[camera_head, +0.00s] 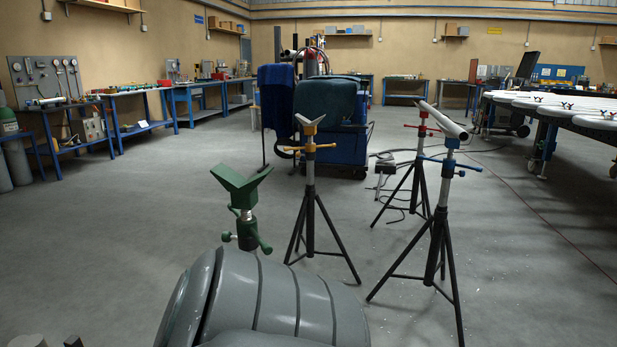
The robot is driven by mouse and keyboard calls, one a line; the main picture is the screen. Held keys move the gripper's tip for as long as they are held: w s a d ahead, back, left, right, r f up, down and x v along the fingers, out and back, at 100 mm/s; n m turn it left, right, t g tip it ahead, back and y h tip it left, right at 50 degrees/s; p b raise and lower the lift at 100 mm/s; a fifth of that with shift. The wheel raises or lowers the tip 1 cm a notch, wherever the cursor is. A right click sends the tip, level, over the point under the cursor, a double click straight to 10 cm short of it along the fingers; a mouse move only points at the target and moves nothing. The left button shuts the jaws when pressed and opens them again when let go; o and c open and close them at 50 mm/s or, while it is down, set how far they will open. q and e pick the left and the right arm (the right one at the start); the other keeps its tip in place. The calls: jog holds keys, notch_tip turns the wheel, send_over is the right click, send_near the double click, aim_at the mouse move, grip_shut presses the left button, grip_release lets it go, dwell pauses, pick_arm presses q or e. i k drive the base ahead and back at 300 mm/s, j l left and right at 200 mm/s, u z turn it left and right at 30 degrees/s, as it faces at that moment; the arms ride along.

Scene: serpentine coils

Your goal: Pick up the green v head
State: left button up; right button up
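The green v head (240,187) stands left of the middle in the head view, its V opening upward. It sits on a short threaded metal post over a green collar with knobs (247,236). The lower part of its stand is hidden behind a large grey rounded link, which looks like part of my own arm. Neither of my grippers can be made out. Small grey and dark parts at the bottom left edge are too cut off to identify.
A yellow-collared tripod stand (310,190) is just right of the green head. A blue-collared stand (440,215) and a red-collared stand (420,165) hold a pale pipe (443,120). A blue cart (335,130) stands behind. The floor (120,230) on the left is clear.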

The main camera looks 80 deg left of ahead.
aim_at(233, 181)
jog(key=u, duration=3.75)
jog(key=l+u, duration=0.3)
jog(key=u, duration=0.15)
jog(key=l+u, duration=0.25)
jog(key=u, duration=0.2)
jog(key=k+l+u, duration=0.15)
jog(key=u, duration=0.3)
jog(key=k+l, duration=0.05)
